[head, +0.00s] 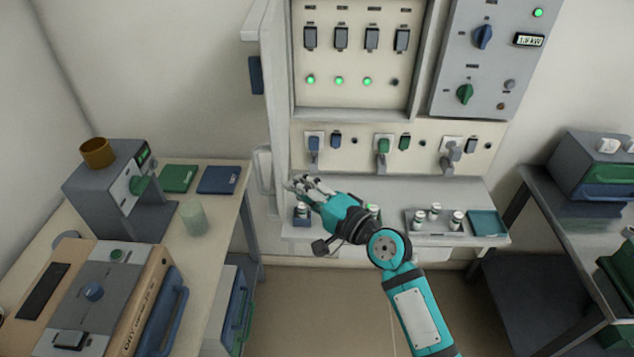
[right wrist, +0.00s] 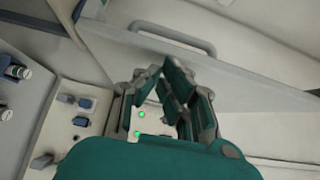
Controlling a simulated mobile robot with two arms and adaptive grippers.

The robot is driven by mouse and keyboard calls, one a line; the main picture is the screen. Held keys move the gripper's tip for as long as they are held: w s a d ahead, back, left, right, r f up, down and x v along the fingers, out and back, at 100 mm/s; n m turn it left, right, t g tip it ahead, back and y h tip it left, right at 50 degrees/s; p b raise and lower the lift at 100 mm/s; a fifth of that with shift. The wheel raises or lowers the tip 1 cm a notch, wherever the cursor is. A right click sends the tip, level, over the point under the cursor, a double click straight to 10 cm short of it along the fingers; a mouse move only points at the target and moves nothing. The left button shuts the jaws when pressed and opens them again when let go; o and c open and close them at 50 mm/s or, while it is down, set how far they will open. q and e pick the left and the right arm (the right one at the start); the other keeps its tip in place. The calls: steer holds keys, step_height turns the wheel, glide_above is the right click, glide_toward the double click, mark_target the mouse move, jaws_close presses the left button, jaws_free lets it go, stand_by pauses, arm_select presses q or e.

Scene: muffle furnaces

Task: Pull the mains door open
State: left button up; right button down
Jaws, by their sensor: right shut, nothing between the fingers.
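The mains door (head: 273,110) is a pale panel at the left edge of the wall cabinet, seen nearly edge-on in the head view. It stands out from the cabinet, and the breakers beside it are uncovered. A pale bar handle (head: 263,170) is low on its left side. In the right wrist view the door (right wrist: 245,88) and its bar handle (right wrist: 175,38) lie beyond the fingers. My right gripper (head: 296,184) is shut and empty, low by the door; it also shows in the wrist view (right wrist: 168,75). Contact with the door cannot be told. My left gripper is out of view.
Breakers (head: 341,39) and a plug row (head: 383,146) fill the cabinet. Below, a shelf (head: 480,193) holds a grey tray (head: 418,226) of small jars. A left bench (head: 222,216) carries a grey device (head: 110,185) and a translucent cup (head: 194,217). A furnace (head: 590,165) stands right.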

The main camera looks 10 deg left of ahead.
mark_target(277, 189)
steer(key=a, duration=0.3)
steer(key=shift+s+a+p, duration=0.35)
steer(key=shift+a, duration=0.35)
steer(key=shift+s+a, duration=0.1)
steer(key=shift+a, duration=0.45)
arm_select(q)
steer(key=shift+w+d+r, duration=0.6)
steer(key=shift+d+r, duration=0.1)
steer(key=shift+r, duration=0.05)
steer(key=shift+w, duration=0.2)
